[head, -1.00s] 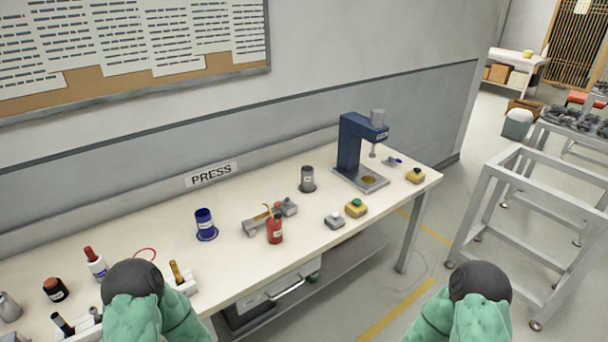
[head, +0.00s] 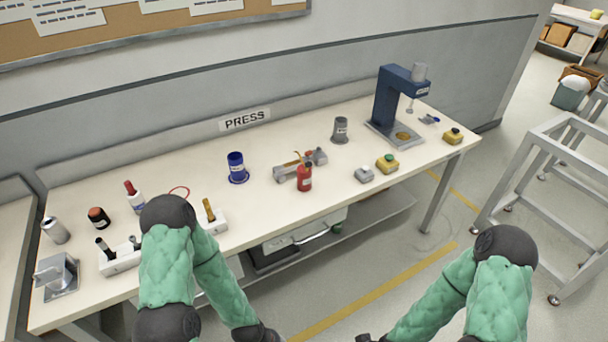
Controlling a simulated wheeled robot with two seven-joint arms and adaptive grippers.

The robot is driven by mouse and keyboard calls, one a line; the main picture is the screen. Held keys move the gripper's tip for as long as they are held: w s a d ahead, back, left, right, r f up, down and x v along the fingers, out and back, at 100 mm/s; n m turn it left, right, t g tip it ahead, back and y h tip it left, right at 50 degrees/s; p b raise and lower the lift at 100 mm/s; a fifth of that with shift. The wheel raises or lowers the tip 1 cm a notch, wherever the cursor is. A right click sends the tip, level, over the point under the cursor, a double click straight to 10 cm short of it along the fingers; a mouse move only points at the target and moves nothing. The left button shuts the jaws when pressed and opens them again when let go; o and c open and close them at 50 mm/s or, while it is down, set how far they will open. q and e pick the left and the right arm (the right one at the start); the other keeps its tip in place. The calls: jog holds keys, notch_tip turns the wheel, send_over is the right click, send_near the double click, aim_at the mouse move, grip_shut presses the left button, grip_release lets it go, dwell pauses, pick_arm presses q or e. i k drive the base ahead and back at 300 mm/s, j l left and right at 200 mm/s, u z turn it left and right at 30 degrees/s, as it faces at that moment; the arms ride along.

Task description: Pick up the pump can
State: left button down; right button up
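Several can-like things stand on the white workbench (head: 255,200), and I cannot tell for sure which is the pump can. A red can with a dark top (head: 304,178) stands upright near the front edge. A blue can (head: 236,166) stands left of it on a blue ring. A grey labelled can (head: 340,130) stands farther back, left of the press. A silver can (head: 55,231) stands at the far left. My green-sleeved arms hang in front of the bench, with dark wrist parts at the bottom edge. Both grippers are below the picture, and no can is seen held.
A blue press (head: 387,95) stands at the bench's right. Near the red can are a metal tool (head: 299,164), a grey button box (head: 364,174) and a yellow button box (head: 387,163). A metal frame (head: 540,150) stands right; floor between it and the bench is clear.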

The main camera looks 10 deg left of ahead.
aim_at(303, 174)
jog(key=u, duration=0.3)
jog(key=i+l+u, duration=0.1)
jog(key=u, duration=0.35)
jog(key=l+u, duration=0.6)
jog(key=u, duration=0.25)
jog(key=l+u, duration=0.4)
jog(key=i+j, duration=0.05)
jog(key=j, duration=0.05)
